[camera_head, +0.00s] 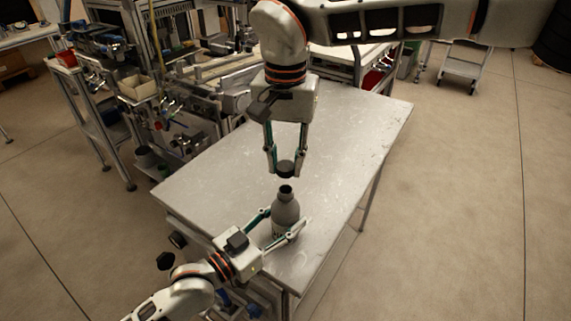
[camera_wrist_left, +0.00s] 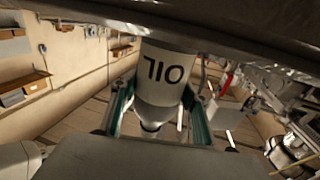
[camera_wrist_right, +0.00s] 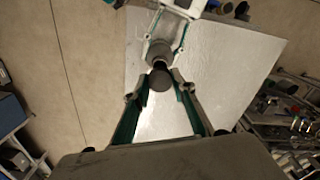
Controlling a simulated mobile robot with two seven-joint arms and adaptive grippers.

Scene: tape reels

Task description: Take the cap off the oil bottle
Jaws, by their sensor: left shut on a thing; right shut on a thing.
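The grey oil bottle (camera_head: 286,214) stands upright at the near end of the metal table. My left gripper (camera_head: 284,226) is shut on its body from the near left. In the left wrist view the bottle (camera_wrist_left: 166,75) appears upside down, with "OIL" lettering, between the fingers. The dark round cap (camera_head: 285,167) is off the bottle, a little above its open neck. My right gripper (camera_head: 286,172) points down and is shut on the cap. The right wrist view shows the cap (camera_wrist_right: 160,78) at the fingertips, with the bottle (camera_wrist_right: 159,48) just beyond and partly hidden.
The metal table top (camera_head: 225,172) is otherwise clear, mostly behind and left of the bottle. Equipment frames with bins (camera_head: 138,88) stand behind it to the left. A small cart (camera_head: 463,68) stands on the open floor at the back right.

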